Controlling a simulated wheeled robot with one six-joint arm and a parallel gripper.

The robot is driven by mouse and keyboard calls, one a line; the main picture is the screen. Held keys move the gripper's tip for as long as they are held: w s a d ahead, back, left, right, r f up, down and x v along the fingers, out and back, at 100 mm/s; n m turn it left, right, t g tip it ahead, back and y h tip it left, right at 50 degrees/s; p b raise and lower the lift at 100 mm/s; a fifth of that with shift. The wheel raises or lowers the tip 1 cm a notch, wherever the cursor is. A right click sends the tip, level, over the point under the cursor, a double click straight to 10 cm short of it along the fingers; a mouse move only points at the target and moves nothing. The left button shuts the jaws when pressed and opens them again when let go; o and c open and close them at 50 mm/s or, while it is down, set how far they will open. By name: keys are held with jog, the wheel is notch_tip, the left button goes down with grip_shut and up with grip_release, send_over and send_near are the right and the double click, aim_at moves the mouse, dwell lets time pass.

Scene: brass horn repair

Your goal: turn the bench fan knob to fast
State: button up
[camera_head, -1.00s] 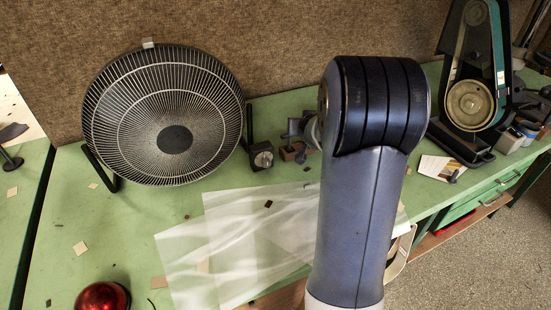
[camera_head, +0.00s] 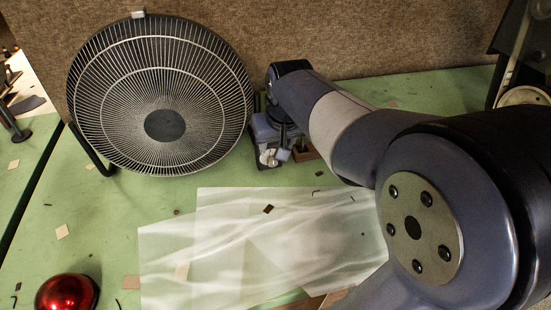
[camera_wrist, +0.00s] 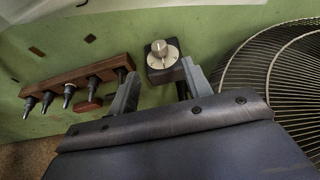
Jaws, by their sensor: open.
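The bench fan (camera_head: 160,95) stands at the back left of the green bench, its round wire grille facing out; part of the grille also shows at right in the wrist view (camera_wrist: 285,85). My gripper (camera_wrist: 160,70) is open and empty, with one finger on each side of the box and the knob just beyond the fingertips. I cannot tell whether they touch. In the head view my gripper (camera_head: 272,150) is beside the fan's right edge and largely covers the box.
A wooden rack (camera_wrist: 85,82) with several dark-handled tools lies close to the left finger in the wrist view. Translucent sheets (camera_head: 260,245) cover the bench's front middle. A shiny red dome (camera_head: 67,292) sits at front left. A fabric partition (camera_head: 380,35) stands behind the bench.

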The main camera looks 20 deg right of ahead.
aim_at(273, 160)
jog(key=x, duration=0.8)
jog(key=shift+w+f, duration=0.2)
jog(key=shift+f, duration=0.15)
jog(key=shift+c, duration=0.5)
jog(key=c, duration=0.9)
